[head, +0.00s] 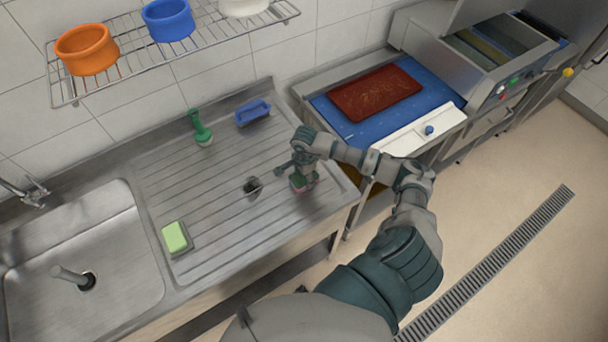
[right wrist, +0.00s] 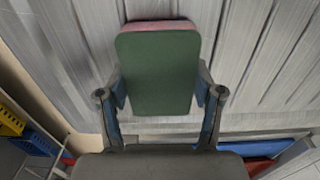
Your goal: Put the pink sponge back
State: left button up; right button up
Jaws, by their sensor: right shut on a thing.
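The pink sponge (head: 304,184) is in my right gripper (head: 301,177), over the right part of the ribbed drainboard (head: 215,195). In the right wrist view the sponge (right wrist: 158,72) shows a dark green face with a pink edge along its far end. The right gripper's (right wrist: 160,92) two fingers are shut on its long sides. I cannot tell whether its underside touches the drainboard. A blue tray (head: 254,112) lies near the wall, and a light green sponge (head: 175,237) sits in a grey holder at the left. My left gripper is not in view.
A small dark item (head: 252,187) stands on the drainboard left of my right gripper. The sink (head: 75,260) is at the left. A wire shelf (head: 190,48) holds pots above. The drainboard's middle is mostly clear.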

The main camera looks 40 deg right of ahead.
jog(key=shift+d, duration=0.25)
jog(key=o, duration=0.8)
jog(key=shift+d+f, duration=0.15)
jog(key=shift+d, duration=0.1)
jog(key=shift+c, duration=0.2)
jog(key=o, duration=0.3)
jog(key=shift+d+f, duration=0.1)
jog(key=shift+d, duration=0.15)
jog(key=shift+o, duration=0.2)
jog(key=shift+a+r, duration=0.2)
jog(key=shift+a, duration=0.2)
jog(key=shift+a+r, duration=0.1)
jog(key=shift+r, duration=0.25)
notch_tip(320, 180, up, 5)
jog(key=shift+w+a+f+b, duration=0.1)
jog(key=shift+b, duration=0.5)
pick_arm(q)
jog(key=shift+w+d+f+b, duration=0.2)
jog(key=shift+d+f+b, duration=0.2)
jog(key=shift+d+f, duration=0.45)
pick_arm(e)
notch_tip(320, 180, up, 6)
jog(key=shift+d+r, duration=0.2)
jog(key=shift+r, duration=0.05)
